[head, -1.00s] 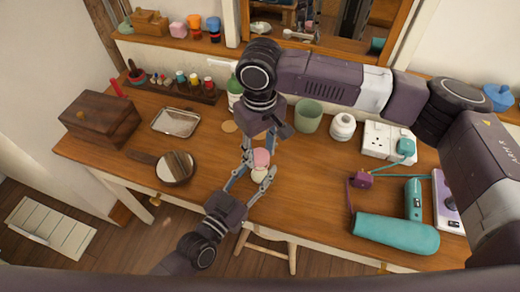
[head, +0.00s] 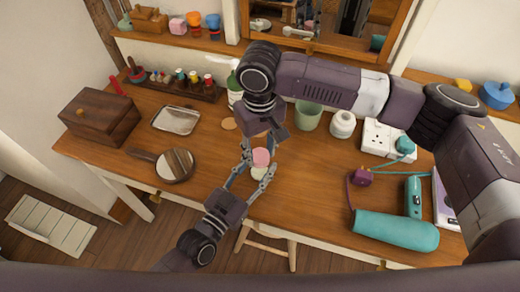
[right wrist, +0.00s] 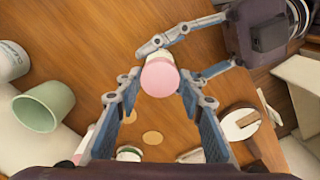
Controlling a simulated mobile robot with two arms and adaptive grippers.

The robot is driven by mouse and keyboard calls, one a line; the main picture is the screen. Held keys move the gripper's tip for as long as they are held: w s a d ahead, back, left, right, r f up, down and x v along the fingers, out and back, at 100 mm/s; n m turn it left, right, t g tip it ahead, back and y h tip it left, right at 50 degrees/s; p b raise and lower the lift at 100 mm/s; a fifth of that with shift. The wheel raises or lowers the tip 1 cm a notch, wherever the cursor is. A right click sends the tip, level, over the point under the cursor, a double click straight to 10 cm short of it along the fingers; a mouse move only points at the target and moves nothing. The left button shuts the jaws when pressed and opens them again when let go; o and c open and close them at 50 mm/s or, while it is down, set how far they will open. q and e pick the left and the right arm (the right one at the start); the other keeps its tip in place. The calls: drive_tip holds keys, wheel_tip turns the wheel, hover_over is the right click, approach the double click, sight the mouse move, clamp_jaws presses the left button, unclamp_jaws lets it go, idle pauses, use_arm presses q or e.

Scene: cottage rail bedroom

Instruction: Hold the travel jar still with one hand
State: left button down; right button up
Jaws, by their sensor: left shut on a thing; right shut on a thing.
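The travel jar (head: 259,171) is small, with a white body and a pink lid (head: 261,157). My right wrist partly hides this contact in the head view.
A hand mirror (head: 174,166), a metal tray (head: 176,120) and a wooden box (head: 100,116) lie to the left. A green cup (head: 308,116), white jar (head: 342,124), power strip (head: 378,137) and teal hair dryer (head: 395,231) are on the right. Table between is clear.

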drive_tip(key=m, duration=0.6)
drive_tip(key=shift+a+m, duration=0.1)
drive_tip(key=shift+m, duration=0.3)
drive_tip(key=m, duration=1.1)
drive_tip(key=shift+a, duration=0.1)
drive_tip(key=m, duration=1)
drive_tip(key=shift+w, duration=0.1)
drive_tip(key=o, duration=0.7)
drive_tip(key=shift+o, duration=0.2)
drive_tip(key=shift+c, duration=0.4)
